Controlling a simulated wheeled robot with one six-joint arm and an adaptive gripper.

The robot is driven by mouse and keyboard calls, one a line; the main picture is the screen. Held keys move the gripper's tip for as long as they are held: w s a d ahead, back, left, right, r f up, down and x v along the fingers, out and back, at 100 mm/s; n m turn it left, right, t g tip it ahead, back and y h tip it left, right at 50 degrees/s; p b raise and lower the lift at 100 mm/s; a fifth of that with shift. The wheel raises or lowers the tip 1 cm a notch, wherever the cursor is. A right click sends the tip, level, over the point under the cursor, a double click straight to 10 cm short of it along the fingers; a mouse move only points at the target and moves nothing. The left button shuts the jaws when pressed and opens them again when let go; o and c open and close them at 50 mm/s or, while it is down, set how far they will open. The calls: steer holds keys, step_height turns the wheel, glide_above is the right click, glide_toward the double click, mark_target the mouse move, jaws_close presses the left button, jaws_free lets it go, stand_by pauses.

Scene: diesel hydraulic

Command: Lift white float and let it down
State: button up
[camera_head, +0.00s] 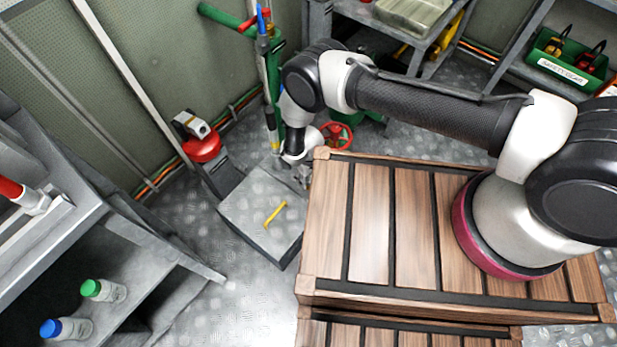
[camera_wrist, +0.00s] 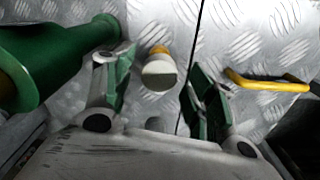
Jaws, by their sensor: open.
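A small pale white cylinder with a yellow band, which looks like the white float (camera_wrist: 159,74), shows in the wrist view. It lies between my gripper's two green-padded fingers, with a visible gap to each finger. My gripper (camera_wrist: 160,88) is open and empty around or above it; I cannot tell the exact height. In the head view my gripper (camera_head: 301,175) hangs by the left edge of the wooden deck, over the grey plated block (camera_head: 245,225). The float is not clear in the head view, where my arm is close to that spot.
A yellow handle (camera_head: 275,214) lies on the block and shows right of my gripper in the wrist view (camera_wrist: 268,84). A green cylinder (camera_wrist: 55,62) stands close to my left finger. A red valve wheel (camera_head: 336,135) and the wooden deck (camera_head: 322,215) are near.

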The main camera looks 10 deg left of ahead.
steer(key=shift+f, duration=0.3)
